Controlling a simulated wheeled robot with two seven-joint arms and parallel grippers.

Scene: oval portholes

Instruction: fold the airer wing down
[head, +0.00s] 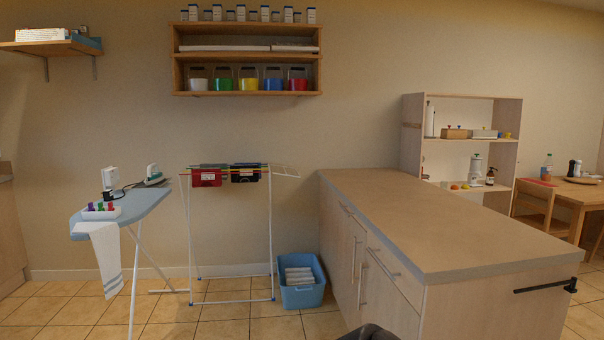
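The airer (271,235) stands on the tiled floor left of the counter, a white frame with thin legs. Its top bars carry a red item (207,179) and a black item (245,175), both hanging. Neither of my grippers shows in the head view. A small dark shape shows at the bottom edge, too cut off to identify.
An ironing board (150,201) with a tray (101,211) and a hanging towel (106,258) stands left of the airer. A blue basket (302,296) sits on the floor by its right leg. The wooden counter (430,210) fills the right. Open floor lies in front of the airer.

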